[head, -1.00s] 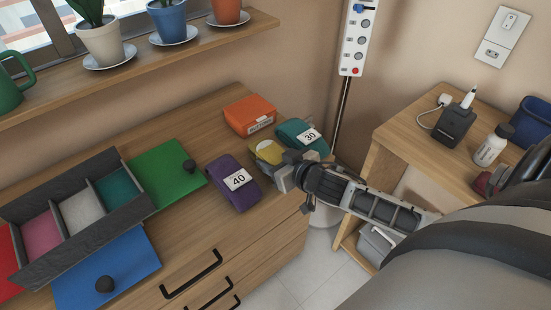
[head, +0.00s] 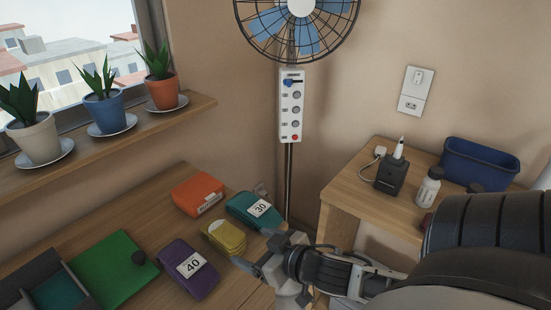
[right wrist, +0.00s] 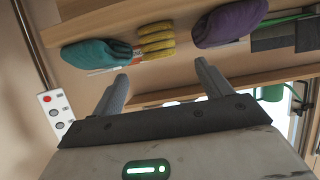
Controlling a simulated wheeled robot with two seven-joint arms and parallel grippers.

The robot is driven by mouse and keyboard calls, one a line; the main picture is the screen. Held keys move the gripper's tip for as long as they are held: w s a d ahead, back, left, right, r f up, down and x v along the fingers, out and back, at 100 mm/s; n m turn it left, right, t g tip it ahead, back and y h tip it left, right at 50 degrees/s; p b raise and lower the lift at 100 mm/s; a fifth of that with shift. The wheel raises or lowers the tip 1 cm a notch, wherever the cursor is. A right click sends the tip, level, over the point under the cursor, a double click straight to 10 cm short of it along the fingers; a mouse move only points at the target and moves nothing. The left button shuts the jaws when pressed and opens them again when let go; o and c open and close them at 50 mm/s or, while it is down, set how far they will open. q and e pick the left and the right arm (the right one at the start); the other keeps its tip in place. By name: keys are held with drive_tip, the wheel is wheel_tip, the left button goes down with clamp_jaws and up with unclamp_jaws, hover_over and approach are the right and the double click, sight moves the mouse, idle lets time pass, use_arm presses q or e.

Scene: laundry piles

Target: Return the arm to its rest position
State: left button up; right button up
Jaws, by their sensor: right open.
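My right arm comes in from the lower right of the head view. Its gripper (head: 258,250) is open and empty, just right of and in front of the yellow folded cloth (head: 222,238). In the right wrist view the two fingers (right wrist: 163,78) are spread with nothing between them. The yellow cloth (right wrist: 157,41) lies beyond them, between the teal bundle (right wrist: 97,53) and the purple bundle (right wrist: 229,23). My left gripper is not in view.
The purple bundle marked 40 (head: 187,270), teal bundle marked 30 (head: 247,206) and orange box (head: 196,193) sit on the dresser. A fan (head: 298,28) stands behind. A side table (head: 345,190) at right holds a blue bin (head: 480,165) and a white bottle (head: 429,187).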

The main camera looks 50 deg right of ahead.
drive_tip(key=v, duration=0.6)
drive_tip(key=s+a+f+g+y, duration=0.1)
drive_tip(key=a+f, duration=0.4)
drive_tip(key=a, duration=0.3)
drive_tip(key=s+a+f+n+g, duration=0.1)
drive_tip(key=a+f+g, duration=0.1)
drive_tip(key=a+f, duration=0.3)
drive_tip(key=a, duration=0.3)
drive_tip(key=shift+f+n+y, duration=0.3)
drive_tip(key=shift+f+y, duration=0.1)
